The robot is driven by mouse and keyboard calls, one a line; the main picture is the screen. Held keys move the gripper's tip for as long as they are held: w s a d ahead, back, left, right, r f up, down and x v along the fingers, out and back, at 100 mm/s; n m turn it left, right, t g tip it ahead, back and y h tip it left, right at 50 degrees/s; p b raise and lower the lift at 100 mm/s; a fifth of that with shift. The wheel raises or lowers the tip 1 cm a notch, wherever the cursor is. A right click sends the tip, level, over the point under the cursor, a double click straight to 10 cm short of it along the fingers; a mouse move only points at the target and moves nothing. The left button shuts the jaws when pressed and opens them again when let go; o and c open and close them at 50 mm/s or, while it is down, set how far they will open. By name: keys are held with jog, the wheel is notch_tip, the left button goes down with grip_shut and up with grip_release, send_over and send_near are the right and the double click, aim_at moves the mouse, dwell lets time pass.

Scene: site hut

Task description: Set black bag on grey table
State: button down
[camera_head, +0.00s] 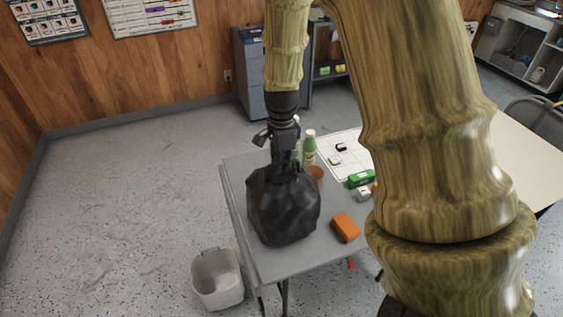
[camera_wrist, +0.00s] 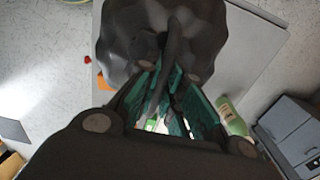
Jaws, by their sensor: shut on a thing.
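The black bag (camera_head: 283,206) is a dark, faceted, rounded sack, seen over the left part of the grey table (camera_head: 262,259). My gripper (camera_head: 285,160) is above it, pointing down, shut on the bag's top. In the wrist view the bag (camera_wrist: 115,40) fills the upper middle, and its narrow dark neck lies between the green-lined fingers of my gripper (camera_wrist: 165,95). Part of the grey table (camera_wrist: 255,50) shows behind it. I cannot tell whether the bag's underside touches the table; the bag hides that spot.
An orange block (camera_head: 345,228) lies right of the bag. Green bottles (camera_head: 309,147), a brown pot (camera_head: 317,173), a green box (camera_head: 361,178) and a white grid sheet (camera_head: 338,152) are behind. A white bin (camera_head: 217,279) stands on the floor at front left. Floor at left is clear.

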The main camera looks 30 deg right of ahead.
jog(key=c, duration=1.5)
grip_release()
jog(key=shift+f, duration=0.1)
jog(key=shift+c, duration=0.2)
jog(key=shift+r, duration=0.2)
notch_tip(320, 180, up, 12)
jog(key=b, duration=0.3)
jog(key=shift+f, duration=0.1)
